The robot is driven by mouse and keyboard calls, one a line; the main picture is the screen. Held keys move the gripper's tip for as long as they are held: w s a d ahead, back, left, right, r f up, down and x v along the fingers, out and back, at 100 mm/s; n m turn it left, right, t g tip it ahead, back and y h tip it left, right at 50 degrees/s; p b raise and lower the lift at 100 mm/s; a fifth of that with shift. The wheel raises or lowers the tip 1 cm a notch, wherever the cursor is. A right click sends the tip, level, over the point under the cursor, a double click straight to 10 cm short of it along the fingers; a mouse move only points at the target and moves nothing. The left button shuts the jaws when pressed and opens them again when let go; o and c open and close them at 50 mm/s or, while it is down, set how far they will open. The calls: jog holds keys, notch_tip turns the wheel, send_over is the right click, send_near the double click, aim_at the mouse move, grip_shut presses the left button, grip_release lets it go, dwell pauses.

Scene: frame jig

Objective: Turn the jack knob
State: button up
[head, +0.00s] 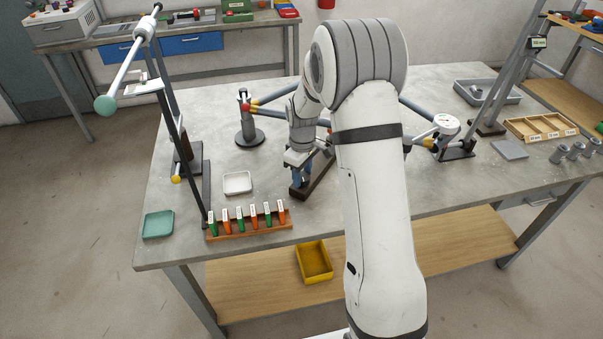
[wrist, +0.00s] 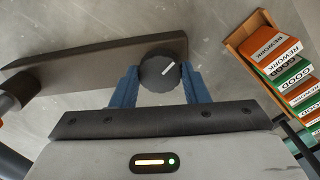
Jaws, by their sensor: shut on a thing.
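The jack knob (wrist: 160,72) is a dark round knob with a white pointer line, seen in the wrist view at the end of a dark bar (wrist: 95,67). The white line slants up to the right. My gripper (wrist: 160,80) has its blue fingers on either side of the knob and is shut on it. In the head view my gripper (head: 301,174) reaches down to the dark bar (head: 318,178) on the grey table. There the knob is hidden behind the fingers and my arm.
A wooden rack (head: 250,232) of green and orange tags stands at the table's front left, near a white tray (head: 237,183) and a green tray (head: 158,224). A frame with tubes and a dial gauge (head: 446,124) spans behind my arm.

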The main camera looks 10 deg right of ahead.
jog(key=m+b, duration=0.2)
jog(key=m, duration=0.4)
jog(key=shift+m+b, duration=0.3)
jog(key=m+b, duration=0.1)
jog(key=m, duration=0.5)
jog(key=m+b, duration=0.1)
jog(key=m, duration=0.5)
jog(key=shift+m, duration=0.3)
jog(key=m+b, duration=0.1)
jog(key=m, duration=0.4)
jog(key=shift+m, duration=0.3)
jog(key=o, duration=1)
